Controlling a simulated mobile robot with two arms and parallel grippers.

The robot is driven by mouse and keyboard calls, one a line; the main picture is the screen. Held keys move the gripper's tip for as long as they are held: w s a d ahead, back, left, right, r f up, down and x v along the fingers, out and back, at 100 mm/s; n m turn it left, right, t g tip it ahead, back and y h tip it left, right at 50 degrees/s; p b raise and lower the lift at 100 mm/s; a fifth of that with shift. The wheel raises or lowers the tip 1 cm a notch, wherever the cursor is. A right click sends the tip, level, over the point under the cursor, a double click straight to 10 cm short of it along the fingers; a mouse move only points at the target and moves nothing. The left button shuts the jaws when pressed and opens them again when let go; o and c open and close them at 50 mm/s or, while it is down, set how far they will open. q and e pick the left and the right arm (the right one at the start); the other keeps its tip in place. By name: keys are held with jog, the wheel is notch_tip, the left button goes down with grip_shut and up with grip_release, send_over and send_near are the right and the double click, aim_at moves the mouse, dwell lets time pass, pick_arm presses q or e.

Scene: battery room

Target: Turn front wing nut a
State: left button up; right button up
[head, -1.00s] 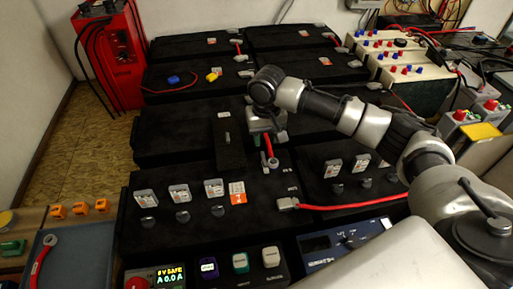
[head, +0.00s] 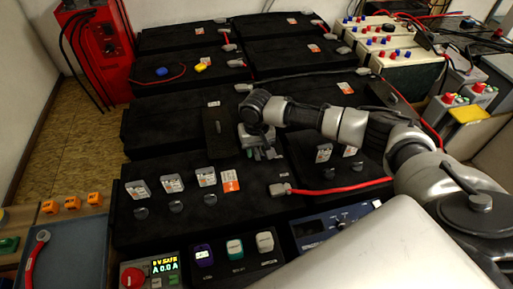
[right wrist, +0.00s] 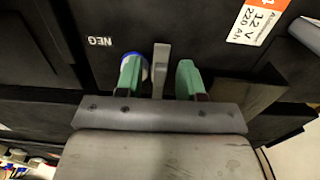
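My right gripper (head: 262,153) is over the back edge of the near middle battery (head: 190,225), pointing down. In the right wrist view its two green fingertips (right wrist: 160,80) are apart, with a narrow upright grey metal piece (right wrist: 161,62) between them. A gap shows on each side of the piece. I cannot tell whether this piece is the wing nut. A round blue-and-white part (right wrist: 136,64) is partly hidden behind the left fingertip. A "NEG" mark (right wrist: 100,41) is to the left of it. My left gripper is not in view.
A black upright block (head: 216,130) stands just left of the right gripper. A red cable (head: 335,190) with a grey end runs across the near right battery. Several grey caps line the near battery. A blue tray (head: 75,255) is at the lower left.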

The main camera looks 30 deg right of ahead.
jog(key=shift+c, duration=0.7)
grip_shut()
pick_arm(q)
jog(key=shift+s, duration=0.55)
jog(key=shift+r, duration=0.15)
pick_arm(e)
jog(key=shift+r, duration=0.1)
